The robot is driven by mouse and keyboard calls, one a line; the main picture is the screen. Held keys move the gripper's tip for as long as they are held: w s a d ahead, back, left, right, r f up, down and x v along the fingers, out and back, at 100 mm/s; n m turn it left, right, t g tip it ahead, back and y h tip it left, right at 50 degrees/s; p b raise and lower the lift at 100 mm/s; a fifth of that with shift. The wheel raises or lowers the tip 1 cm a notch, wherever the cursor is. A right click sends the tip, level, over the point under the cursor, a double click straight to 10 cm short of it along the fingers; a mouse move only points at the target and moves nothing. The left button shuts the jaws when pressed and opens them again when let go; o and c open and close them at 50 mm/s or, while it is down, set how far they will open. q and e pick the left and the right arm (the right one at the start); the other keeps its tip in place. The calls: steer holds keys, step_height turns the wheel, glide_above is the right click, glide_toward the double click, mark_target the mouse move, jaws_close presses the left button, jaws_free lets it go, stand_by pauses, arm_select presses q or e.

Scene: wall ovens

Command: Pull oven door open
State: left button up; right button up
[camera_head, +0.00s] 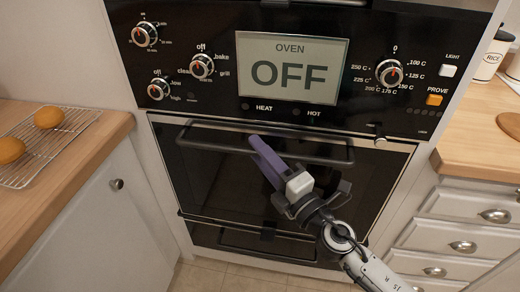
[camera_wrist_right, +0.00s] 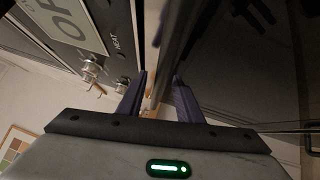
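The oven door (camera_head: 215,185) is a dark glass door below the control panel and looks closed. Its dark bar handle (camera_head: 205,147) runs across the top of the door. My right gripper (camera_head: 256,141) reaches up from the lower right, its purple fingertips at the middle of the handle. In the right wrist view, the fingers (camera_wrist_right: 160,82) stand apart with the dark bar (camera_wrist_right: 172,45) running between them. I cannot tell whether either finger touches the bar. The far finger is mostly hidden in the head view. My left gripper is not in view.
The control panel (camera_head: 345,112) with knobs and an "OFF" display is just above the handle. A left counter (camera_head: 75,150) holds a cooling rack (camera_head: 60,135) with buns. A right counter (camera_head: 475,140) stands over drawers (camera_head: 470,215). A second handle (camera_head: 250,235) is lower down.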

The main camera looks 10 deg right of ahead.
steer(key=shift+w, duration=0.1)
jaws_close()
